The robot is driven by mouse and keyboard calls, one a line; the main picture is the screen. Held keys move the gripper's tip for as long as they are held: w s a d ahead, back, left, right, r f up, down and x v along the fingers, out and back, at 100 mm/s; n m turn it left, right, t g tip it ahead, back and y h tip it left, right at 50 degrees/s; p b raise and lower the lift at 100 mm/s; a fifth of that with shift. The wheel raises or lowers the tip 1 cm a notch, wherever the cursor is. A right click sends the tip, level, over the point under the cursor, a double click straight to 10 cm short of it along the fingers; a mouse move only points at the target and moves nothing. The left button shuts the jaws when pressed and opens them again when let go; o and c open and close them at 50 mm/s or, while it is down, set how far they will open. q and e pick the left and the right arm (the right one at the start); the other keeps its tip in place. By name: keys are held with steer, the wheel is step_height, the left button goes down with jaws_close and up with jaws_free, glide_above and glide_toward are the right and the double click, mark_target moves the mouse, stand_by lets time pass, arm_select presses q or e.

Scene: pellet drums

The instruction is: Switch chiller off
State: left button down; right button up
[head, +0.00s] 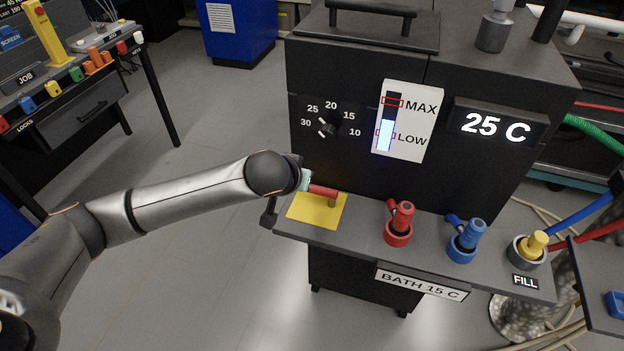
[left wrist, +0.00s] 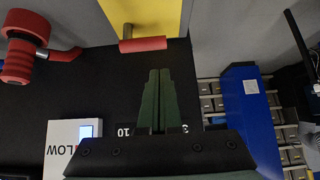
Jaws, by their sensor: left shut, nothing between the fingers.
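The chiller (head: 360,60) is a dark cabinet with a display (head: 494,126) reading 25 C. On the left of its front shelf is a yellow plate (head: 312,214) with a red-handled switch lever (head: 323,191). The red handle (left wrist: 142,44) and yellow plate (left wrist: 150,12) also show at the top of the left wrist view. My left gripper (head: 305,180) is beside the handle's left end, its green fingers mostly hidden by the wrist. In the left wrist view its fingers (left wrist: 159,72) are together and empty, just below the handle in the picture. Whether they touch it is unclear. My right gripper is out of view.
A dial (head: 327,127) and level gauge (head: 407,120) are on the chiller's front. A red valve (head: 399,223), blue valve (head: 467,240) and yellow fill cap (head: 533,244) stand along the shelf. Open floor lies left, beyond it a bench (head: 80,115).

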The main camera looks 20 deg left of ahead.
mark_target(321, 191)
arm_select(q)
steer(key=shift+w+f, duration=0.1)
steer(key=shift+f, duration=0.05)
steer(key=x, duration=0.9)
steer(key=shift+w+d+f+b, duration=0.1)
steer(key=shift+w+f+b, duration=0.15)
steer(key=shift+b, duration=0.1)
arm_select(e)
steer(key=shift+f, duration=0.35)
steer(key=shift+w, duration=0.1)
arm_select(q)
steer(key=shift+s, duration=0.15)
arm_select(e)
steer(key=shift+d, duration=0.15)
